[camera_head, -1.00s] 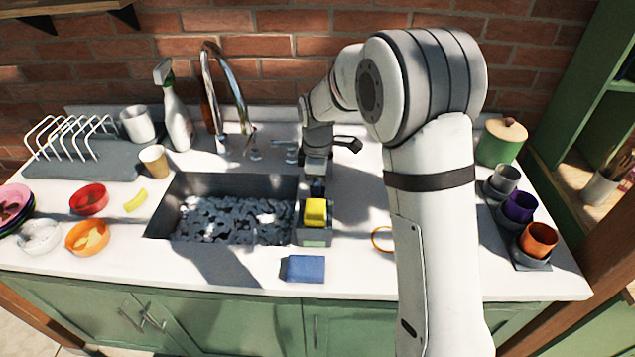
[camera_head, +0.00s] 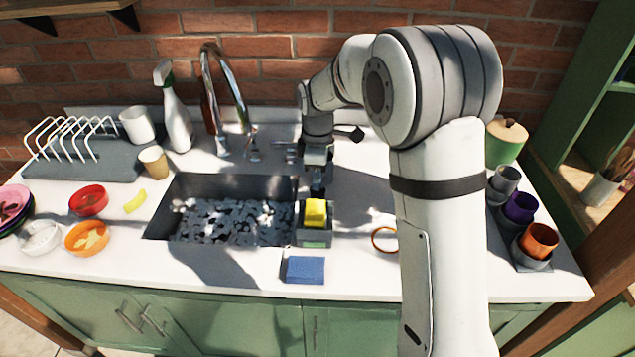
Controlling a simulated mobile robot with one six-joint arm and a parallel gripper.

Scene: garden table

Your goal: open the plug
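The sink (camera_head: 165,207) is a grey basin set in the white counter. Its inside shows a dark, broken, glinting surface, and I cannot make out a plug in it. My gripper (camera_head: 317,190) points down at the sink's right end, just behind the yellow sponge. It is small and dark here, so I cannot tell whether its fingers are apart or touching anything. The chrome tap (camera_head: 232,100) stands behind the sink, with small handles beside it, left of my gripper.
A yellow sponge (camera_head: 315,212) sits in a grey holder (camera_head: 314,238) right of the sink. A blue sponge (camera_head: 305,270) lies in front. Bowls (camera_head: 87,238), a beige cup (camera_head: 153,162) and a spray bottle (camera_head: 174,115) stand left. Coloured cups (camera_head: 539,240) stand right.

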